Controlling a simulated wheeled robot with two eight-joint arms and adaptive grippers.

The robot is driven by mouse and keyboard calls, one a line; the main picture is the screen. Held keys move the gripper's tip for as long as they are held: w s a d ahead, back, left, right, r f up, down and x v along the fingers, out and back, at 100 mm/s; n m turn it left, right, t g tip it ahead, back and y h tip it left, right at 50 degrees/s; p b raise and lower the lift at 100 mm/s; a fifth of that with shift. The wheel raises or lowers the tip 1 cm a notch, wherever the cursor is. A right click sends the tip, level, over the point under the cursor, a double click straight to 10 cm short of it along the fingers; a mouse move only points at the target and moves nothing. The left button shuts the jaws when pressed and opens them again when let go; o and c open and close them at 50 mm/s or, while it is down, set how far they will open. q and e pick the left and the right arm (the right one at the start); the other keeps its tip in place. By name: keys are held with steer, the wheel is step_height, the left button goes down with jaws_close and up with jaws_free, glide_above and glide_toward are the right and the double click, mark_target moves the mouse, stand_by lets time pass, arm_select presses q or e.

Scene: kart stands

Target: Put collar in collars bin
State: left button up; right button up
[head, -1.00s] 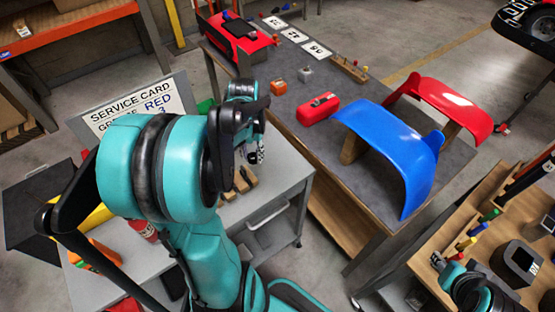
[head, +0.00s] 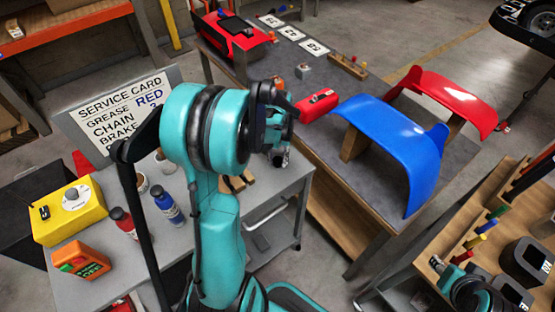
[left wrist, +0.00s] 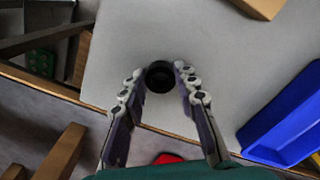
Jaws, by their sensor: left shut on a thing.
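The collar (left wrist: 160,76) is a small, dark, round ring seen between my left fingertips in the left wrist view. My left gripper (left wrist: 160,82) is shut on it, above a pale grey surface. In the head view my left gripper (head: 279,152) is over the right part of the grey cart (head: 285,185), and the collar is too small to make out there. A blue bin (left wrist: 285,125) stands at the right of the left wrist view. I cannot read which bin is for collars. Part of my right arm shows at the lower right; its fingers are unclear.
A yellow box (head: 68,212), bottles (head: 168,207) and an orange container (head: 80,263) stand on the cart's left. A wooden rack (head: 500,215) is at right.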

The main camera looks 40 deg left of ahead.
arm_select(q)
steer(key=o, duration=0.7)
steer(key=shift+f, duration=0.1)
steer(key=o, duration=0.4)
steer(key=shift+o, duration=0.2)
